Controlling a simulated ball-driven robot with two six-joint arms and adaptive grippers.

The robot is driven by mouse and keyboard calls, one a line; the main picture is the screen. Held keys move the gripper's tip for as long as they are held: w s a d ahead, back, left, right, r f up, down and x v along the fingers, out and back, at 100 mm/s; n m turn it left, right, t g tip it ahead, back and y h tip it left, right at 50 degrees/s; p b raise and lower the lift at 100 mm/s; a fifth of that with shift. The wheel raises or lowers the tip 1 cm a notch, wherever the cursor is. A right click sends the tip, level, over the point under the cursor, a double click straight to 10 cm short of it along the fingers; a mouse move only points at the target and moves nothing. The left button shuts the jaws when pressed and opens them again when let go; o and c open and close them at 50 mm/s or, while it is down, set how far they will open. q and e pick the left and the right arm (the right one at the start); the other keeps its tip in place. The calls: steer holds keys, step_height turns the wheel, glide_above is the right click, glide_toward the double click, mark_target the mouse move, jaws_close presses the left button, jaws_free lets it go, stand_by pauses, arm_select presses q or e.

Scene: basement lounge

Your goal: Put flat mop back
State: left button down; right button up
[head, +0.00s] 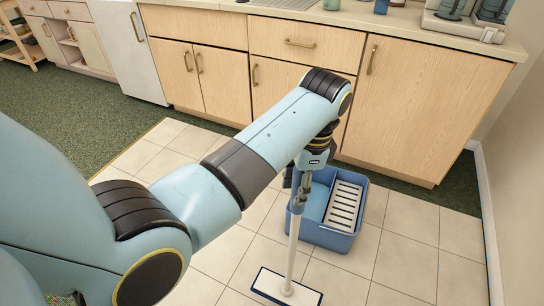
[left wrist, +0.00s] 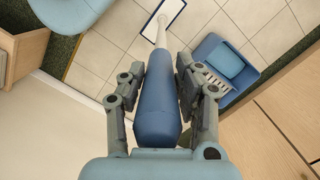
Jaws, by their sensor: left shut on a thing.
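The flat mop (head: 293,245) stands nearly upright in the head view, its white flat head (head: 286,287) low over the tiles at the bottom; I cannot tell if it touches them. My left gripper (head: 298,190) is shut on the mop's blue handle grip. In the left wrist view the blue grip (left wrist: 158,95) lies between the two fingers of the left gripper (left wrist: 158,78), and the white pole runs away to the mop head (left wrist: 165,18). A blue bucket (head: 335,240) with a slatted white wringer stands just behind and right of the mop. My right gripper is not in view.
Wooden cabinets (head: 430,110) with a counter (head: 400,22) run along the back. A coffee machine (head: 468,18) stands at the counter's right end. A wall closes the right side. Tiled floor (head: 400,262) is clear right of the bucket; green carpet borders it.

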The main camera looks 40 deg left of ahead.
arm_select(q)
steer(key=s+f, duration=1)
steer(key=shift+d, duration=0.45)
steer(key=shift+f, duration=0.2)
steer(key=c, duration=0.9)
jaws_free()
